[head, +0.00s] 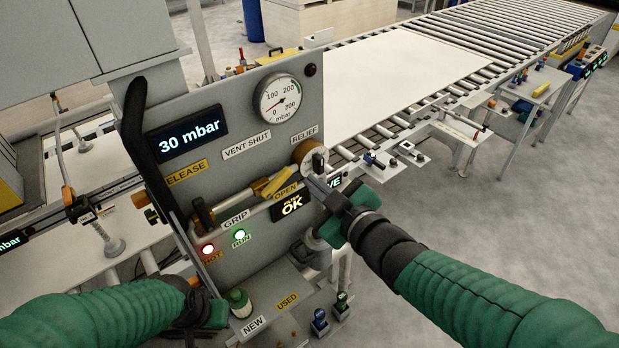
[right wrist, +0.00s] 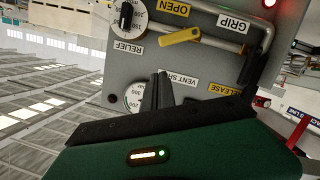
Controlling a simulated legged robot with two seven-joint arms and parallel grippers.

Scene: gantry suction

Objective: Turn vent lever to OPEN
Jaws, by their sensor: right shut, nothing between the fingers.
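The vent lever (head: 276,182) is a yellow handle on a brass valve in the grey panel's pipe. It lies close to the pipe's line, between the VENT SHUT label (head: 246,146) and the OPEN label (head: 285,191). The right wrist view shows the lever (right wrist: 180,37) upside down. My right gripper (head: 315,166) is shut and empty, right of the lever and in front of the relief knob (head: 308,152); its closed fingers (right wrist: 157,92) stand apart from the lever in the right wrist view. My left gripper (head: 203,307) is low at left, its fingers unclear.
A gauge (head: 281,100) and a 30 mbar display (head: 186,134) sit on the panel. A black grip handle (head: 146,145) rises along its left edge. A small shelf (head: 265,307) juts out below. A roller conveyor (head: 450,65) with a white sheet lies behind.

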